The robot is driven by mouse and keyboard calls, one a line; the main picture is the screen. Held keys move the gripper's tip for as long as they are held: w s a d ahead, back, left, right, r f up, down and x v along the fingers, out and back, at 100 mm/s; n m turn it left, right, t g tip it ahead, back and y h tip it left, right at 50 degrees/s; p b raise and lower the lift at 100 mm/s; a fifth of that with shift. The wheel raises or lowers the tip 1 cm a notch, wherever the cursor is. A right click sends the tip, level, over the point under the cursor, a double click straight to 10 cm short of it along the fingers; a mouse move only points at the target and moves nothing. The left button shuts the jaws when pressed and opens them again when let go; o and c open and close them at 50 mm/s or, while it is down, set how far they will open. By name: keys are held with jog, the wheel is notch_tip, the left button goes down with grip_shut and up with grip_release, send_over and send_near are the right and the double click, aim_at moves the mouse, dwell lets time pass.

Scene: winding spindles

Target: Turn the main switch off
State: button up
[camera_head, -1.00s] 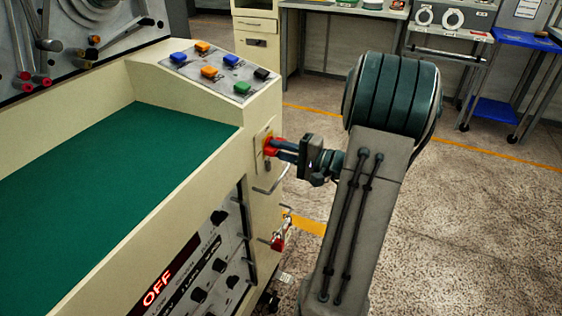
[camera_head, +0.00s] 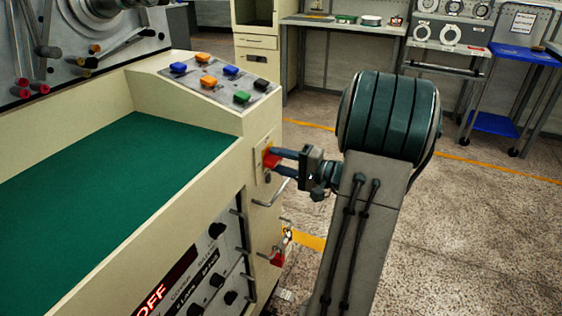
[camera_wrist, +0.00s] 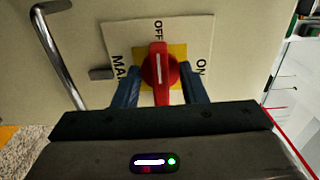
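The main switch (camera_head: 271,158) is a red knob on a pale plate on the machine's end face. In the wrist view the red knob (camera_wrist: 160,80) sits on a yellow square, its white mark upright and in line with the word OFF at the top of the plate (camera_wrist: 200,30). ON is at the right. My gripper (camera_wrist: 160,92) is open, with one blue finger on each side of the knob. I cannot tell whether either finger touches it. A red lit display (camera_head: 153,297) on the machine front reads OFF, partly cut off.
A metal handle (camera_head: 270,193) sticks out just below the switch, and it also shows in the wrist view (camera_wrist: 60,55). A red padlock (camera_head: 278,257) hangs lower. Coloured buttons (camera_head: 220,78) are on the sloped panel above. The floor at the right is free.

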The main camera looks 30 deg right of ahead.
jog(key=p+v, duration=0.1)
jog(key=v, duration=1.3)
dwell(0.3)
